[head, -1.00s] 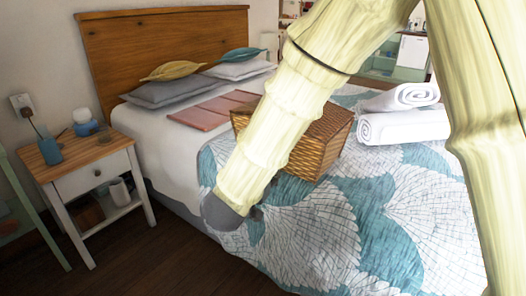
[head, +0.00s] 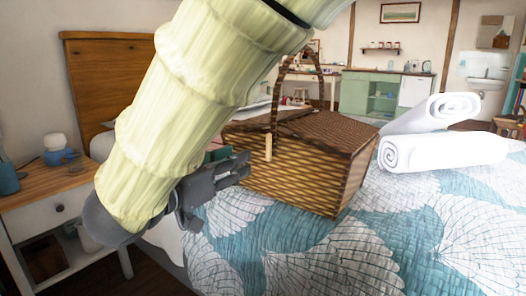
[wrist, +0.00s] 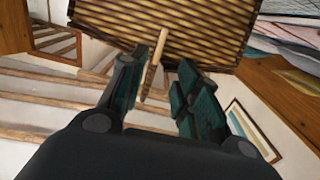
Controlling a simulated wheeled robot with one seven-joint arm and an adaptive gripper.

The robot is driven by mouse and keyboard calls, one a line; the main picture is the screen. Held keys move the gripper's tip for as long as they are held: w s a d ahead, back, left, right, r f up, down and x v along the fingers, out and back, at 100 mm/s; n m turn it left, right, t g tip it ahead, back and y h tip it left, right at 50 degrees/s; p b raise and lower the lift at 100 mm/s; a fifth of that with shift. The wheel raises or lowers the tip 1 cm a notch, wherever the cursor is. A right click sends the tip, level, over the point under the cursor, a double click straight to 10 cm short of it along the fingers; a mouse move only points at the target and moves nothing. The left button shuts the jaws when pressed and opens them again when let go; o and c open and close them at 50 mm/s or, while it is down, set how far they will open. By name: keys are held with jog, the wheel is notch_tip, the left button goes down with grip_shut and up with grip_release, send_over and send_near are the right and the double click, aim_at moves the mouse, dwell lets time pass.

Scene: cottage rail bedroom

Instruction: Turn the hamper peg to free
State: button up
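The wicker hamper (head: 310,178) stands on the bed, with a dark handle (head: 322,75) arched above its lid. A small pale wooden peg (head: 268,147) sits upright on its front side near the top edge. My gripper (head: 245,165) is just left of and a little below the peg in the head view. In the wrist view the hamper (wrist: 160,28) fills the top, and the peg (wrist: 149,75) shows between the two fingers of my gripper (wrist: 165,72). The fingers are apart, with visible gaps to the peg; I cannot tell the depth between them.
The bed (head: 330,250) has a teal and white cover. Rolled white towels (head: 440,150) lie right of the hamper. A nightstand (head: 50,205) with small items stands at the left. The cover in front of the hamper is clear.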

aim_at(267, 145)
jog(key=b+x, duration=0.4)
jog(key=x, duration=0.5)
jog(key=shift+w+d, duration=0.15)
jog(key=shift+w, duration=0.05)
jog(key=shift+w+d+r+b, duration=0.15)
jog(key=shift+w+d+b, duration=0.15)
jog(key=shift+w, duration=0.1)
grip_shut()
